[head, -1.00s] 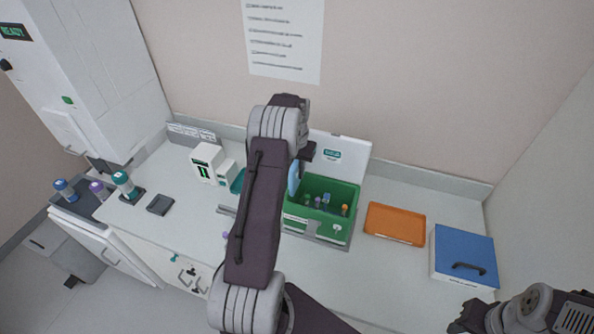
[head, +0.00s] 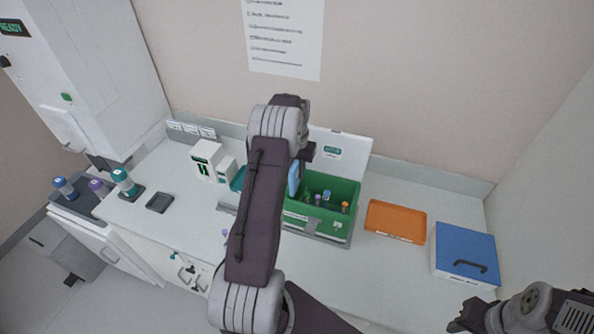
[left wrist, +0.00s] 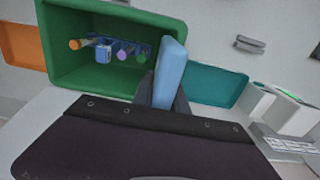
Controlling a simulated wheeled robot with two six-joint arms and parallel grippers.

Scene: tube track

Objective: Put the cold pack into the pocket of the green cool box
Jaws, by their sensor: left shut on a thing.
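The green cool box (head: 343,189) stands open on the counter, its white lid (head: 341,154) raised at the back. Several capped tubes stand in a rack (left wrist: 110,44) inside it. The light blue cold pack (head: 293,179) is upright at the left end of the box. My left gripper (left wrist: 164,98) is shut on the cold pack (left wrist: 171,70), which shows beside the box wall in the left wrist view. The arm hides much of the gripper in the head view, and the pocket cannot be made out. My right gripper (head: 467,316) is at the lower right, far from the box.
An orange tray (head: 396,222) and a blue-lidded box (head: 466,252) lie to the right of the cool box. A teal tray (left wrist: 217,83) and a small white device (head: 207,160) are to its left. Counter in front is mostly clear.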

